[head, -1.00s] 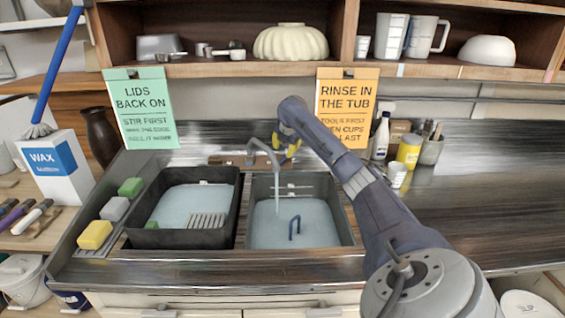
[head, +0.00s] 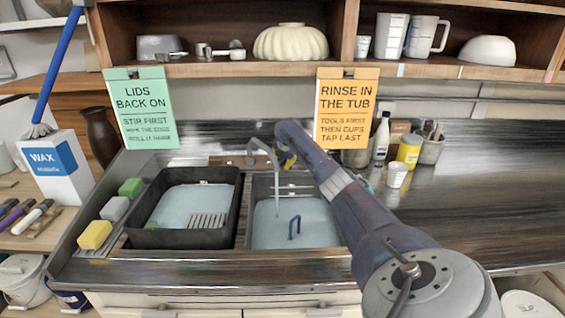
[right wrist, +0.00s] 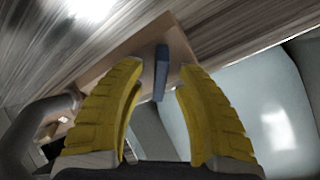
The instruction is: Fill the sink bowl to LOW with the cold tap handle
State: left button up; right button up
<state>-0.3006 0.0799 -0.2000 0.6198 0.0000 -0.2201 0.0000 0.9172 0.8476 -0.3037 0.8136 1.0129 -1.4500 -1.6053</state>
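The sink bowl (head: 256,232) is the right-hand basin, with pale water (head: 310,222) in it. Marks show on its back wall, but I cannot read them. The grey spout (head: 262,147) hangs over it, and a thin stream (head: 277,195) runs down into the water. My right gripper (head: 287,160) is behind the bowl, beside the spout, partly hidden by its own arm. In the right wrist view its yellow fingers (right wrist: 155,85) stand apart, with a blue tap handle (right wrist: 162,72) between and beyond their tips, apparently untouched. My left gripper is not in view.
A blue hooked piece (head: 294,228) stands in the bowl. A dark tub (head: 182,238) with water and a ribbed rack is at left. Sponges (head: 95,235) lie left of it. A white cup (head: 396,174) and bottles stand at the back right. The right counter (head: 470,200) is clear.

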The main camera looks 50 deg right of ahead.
dwell(0.3)
grip_shut()
jog(key=shift+m, duration=0.3)
jog(key=m, duration=0.4)
jog(key=shift+w+t, duration=0.1)
jog(key=shift+t, duration=0.3)
jog(key=m, duration=0.5)
jog(key=shift+w+r, duration=0.1)
jog(key=shift+w, duration=0.05)
jog(key=shift+m, duration=0.3)
grip_release()
